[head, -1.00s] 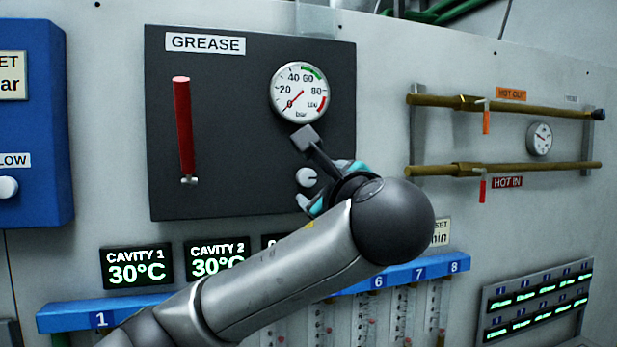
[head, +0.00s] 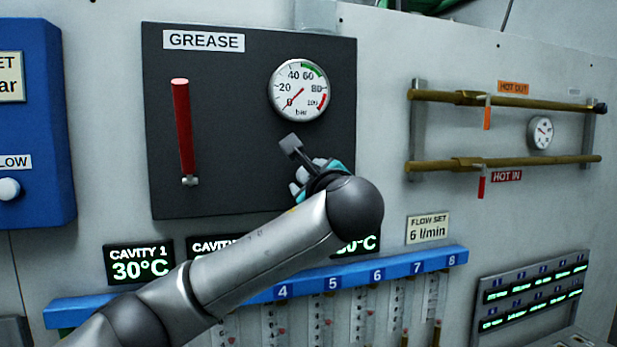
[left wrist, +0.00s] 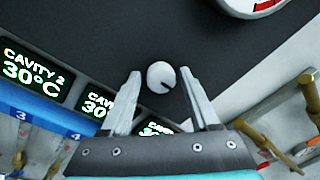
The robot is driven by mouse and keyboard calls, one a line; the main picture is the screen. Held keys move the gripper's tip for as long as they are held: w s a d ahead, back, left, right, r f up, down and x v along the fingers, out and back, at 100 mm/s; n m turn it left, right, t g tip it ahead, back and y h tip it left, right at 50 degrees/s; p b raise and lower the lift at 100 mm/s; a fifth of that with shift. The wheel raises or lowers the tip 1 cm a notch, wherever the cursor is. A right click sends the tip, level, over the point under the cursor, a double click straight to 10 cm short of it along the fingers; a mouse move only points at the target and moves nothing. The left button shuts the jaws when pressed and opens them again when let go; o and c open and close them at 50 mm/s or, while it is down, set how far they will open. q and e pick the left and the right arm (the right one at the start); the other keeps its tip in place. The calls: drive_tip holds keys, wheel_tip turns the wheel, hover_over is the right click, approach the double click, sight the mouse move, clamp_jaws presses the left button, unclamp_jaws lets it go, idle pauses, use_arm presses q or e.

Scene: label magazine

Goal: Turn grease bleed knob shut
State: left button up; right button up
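The grease bleed knob (left wrist: 161,75) is a small round white knob with a dark pointer line, on the dark grease panel (head: 230,130). In the left wrist view it sits between my left fingertips, with a gap showing on each side. Its line points to the lower right there. My left gripper (head: 301,181) is open at the lower right of the panel. In the head view the gripper largely hides the knob. I cannot tell how far the fingertips reach over it. My right gripper is not in view.
A pressure gauge (head: 298,91) reading near zero is above the knob. A red lever (head: 182,128) is at the panel's left. Cavity displays (head: 139,263) and a blue flow-meter rail (head: 345,279) lie below. Brass pipes (head: 530,105) are to the right, apart from the arm.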

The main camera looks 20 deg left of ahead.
use_arm(q)
clamp_jaws()
drive_tip(key=shift+f, duration=0.1)
idle(0.4)
drive_tip(key=shift+w+d+f+n+y+b, duration=0.1)
drive_tip(key=shift+n+y+b, duration=0.35)
drive_tip(key=shift+n+b, duration=3.2)
drive_tip(key=shift+d+f+n+y+b, duration=0.1)
drive_tip(key=shift+n+y+b, duration=0.8)
drive_tip(key=shift+n, duration=4.95)
drive_tip(key=shift+a+r+h+b, duration=0.1)
drive_tip(key=shift+h+b, duration=0.3)
drive_tip(key=shift+h, duration=0.05)
drive_tip(key=shift+o, duration=1.3)
unclamp_jaws()
